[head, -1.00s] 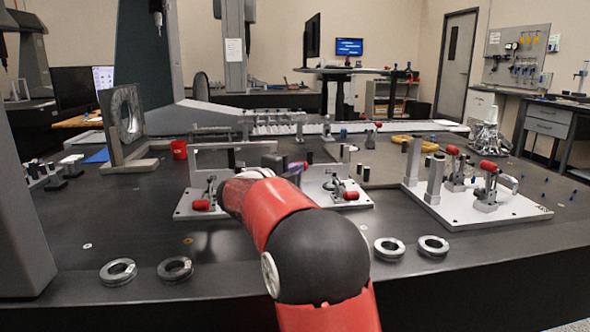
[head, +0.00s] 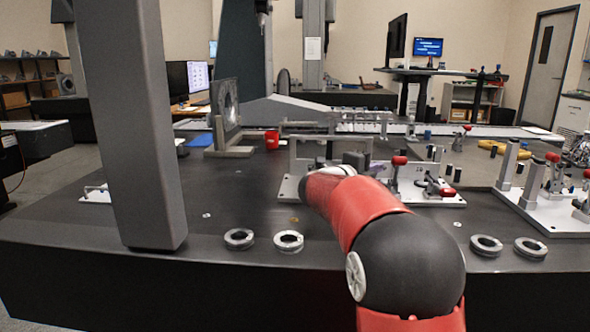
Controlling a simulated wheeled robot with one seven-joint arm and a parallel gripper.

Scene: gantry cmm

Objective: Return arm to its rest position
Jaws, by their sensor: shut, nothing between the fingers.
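My red and black arm rises from the lower right of the head view and reaches forward over the dark granite table (head: 235,190). My gripper (head: 372,165) shows only in part, as a small dark shape beyond the red forearm, in front of the clamp fixture. It is shut and holds nothing. My forearm hides most of the wrist, and I cannot make out the fingertips clearly.
A grey column (head: 135,130) stands close at left. Metal rings (head: 239,239) lie along the table's front edge on both sides of my arm. A clamp fixture (head: 440,198) is behind the arm; a white plate with posts (head: 560,215) is at right.

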